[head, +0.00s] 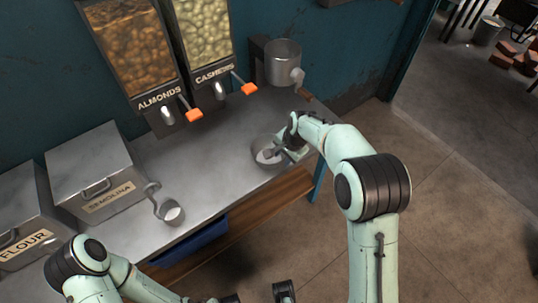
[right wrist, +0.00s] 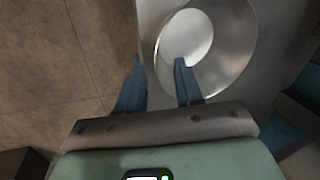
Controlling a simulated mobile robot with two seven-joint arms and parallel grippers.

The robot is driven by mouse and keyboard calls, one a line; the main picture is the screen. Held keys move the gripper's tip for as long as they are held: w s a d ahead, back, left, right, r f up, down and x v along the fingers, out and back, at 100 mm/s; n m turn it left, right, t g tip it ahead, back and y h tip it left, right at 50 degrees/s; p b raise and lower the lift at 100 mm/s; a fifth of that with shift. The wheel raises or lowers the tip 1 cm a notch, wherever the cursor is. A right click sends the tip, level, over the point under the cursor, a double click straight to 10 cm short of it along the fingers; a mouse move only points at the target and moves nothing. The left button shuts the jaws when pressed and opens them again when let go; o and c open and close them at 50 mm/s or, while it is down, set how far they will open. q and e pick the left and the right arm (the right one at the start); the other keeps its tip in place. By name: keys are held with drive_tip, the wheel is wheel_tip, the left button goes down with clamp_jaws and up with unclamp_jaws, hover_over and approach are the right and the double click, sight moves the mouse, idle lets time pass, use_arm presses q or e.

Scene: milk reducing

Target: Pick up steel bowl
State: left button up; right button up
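The steel bowl (head: 258,160) stands near the right front edge of the metal counter, with a pale bottom or contents. It fills the upper right of the right wrist view (right wrist: 235,65). My right gripper (head: 278,150) is at the bowl's right side. In the right wrist view my right gripper (right wrist: 160,75) is open, with one blue finger over the bowl's inside and the other outside, the near rim between them. Contact with the rim cannot be told. My left gripper (head: 258,295) shows partly at the bottom edge, its two dark finger parts apart, nothing seen between them.
A ladle or scoop (head: 172,213) with white contents is on the counter (head: 215,165). Semolina (head: 95,175) and flour (head: 25,225) bins stand left. Almond (head: 130,50) and cashew (head: 203,30) dispensers and a metal grinder (head: 283,65) are at the back. Floor is open on the right.

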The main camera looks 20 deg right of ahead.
drive_tip(key=x, duration=0.3)
drive_tip(key=shift+w+f, duration=0.1)
drive_tip(key=shift+f, duration=0.25)
clamp_jaws()
drive_tip(key=shift+r, duration=0.1)
